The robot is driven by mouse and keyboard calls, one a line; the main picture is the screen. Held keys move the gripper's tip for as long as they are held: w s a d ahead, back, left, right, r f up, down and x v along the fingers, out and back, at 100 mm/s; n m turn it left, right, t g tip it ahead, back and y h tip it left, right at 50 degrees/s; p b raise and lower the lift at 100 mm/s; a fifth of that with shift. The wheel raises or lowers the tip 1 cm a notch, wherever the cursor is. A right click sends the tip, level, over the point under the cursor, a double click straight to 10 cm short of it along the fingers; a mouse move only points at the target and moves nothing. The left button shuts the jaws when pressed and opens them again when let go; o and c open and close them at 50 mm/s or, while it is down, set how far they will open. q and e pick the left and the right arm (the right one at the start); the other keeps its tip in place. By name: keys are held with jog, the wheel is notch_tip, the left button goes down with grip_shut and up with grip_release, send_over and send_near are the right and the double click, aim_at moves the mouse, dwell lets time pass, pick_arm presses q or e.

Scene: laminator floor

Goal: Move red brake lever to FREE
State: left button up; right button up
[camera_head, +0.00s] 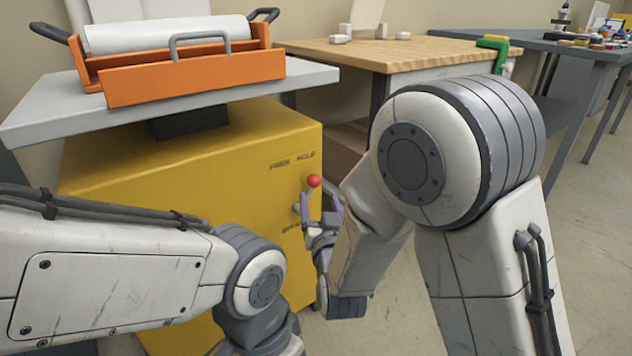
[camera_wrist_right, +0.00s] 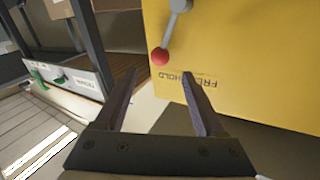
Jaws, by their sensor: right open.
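The brake lever (camera_head: 314,181) has a red ball knob and sticks out from the right part of the yellow cabinet's front. In the right wrist view the red knob (camera_wrist_right: 159,56) hangs on a grey arm from a pivot at the top. My right gripper (camera_head: 320,207) is just below the knob in the head view. Its two fingers are apart in the right wrist view (camera_wrist_right: 160,76), with the knob just past the tips, in line with the gap. I see no contact. FREE and HOLD lettering (camera_wrist_right: 196,80) is on the cabinet near the knob. My left gripper is out of sight.
The yellow cabinet (camera_head: 160,160) carries a grey top (camera_head: 30,118) with an orange roll holder (camera_head: 195,80). A wooden-topped bench (camera_head: 400,52) stands behind, and a grey table (camera_head: 560,45) is at the back right. Open floor (camera_head: 590,250) lies at the right.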

aim_at(315, 184)
jog(key=w, duration=0.2)
jog(key=w+b, duration=0.1)
jog(key=w, duration=0.3)
jog(key=shift+a+f+b, duration=0.1)
jog(key=shift+a+b, duration=0.3)
jog(key=shift+w+a, duration=0.1)
jog(key=shift+w, duration=0.45)
grip_shut()
dwell(0.5)
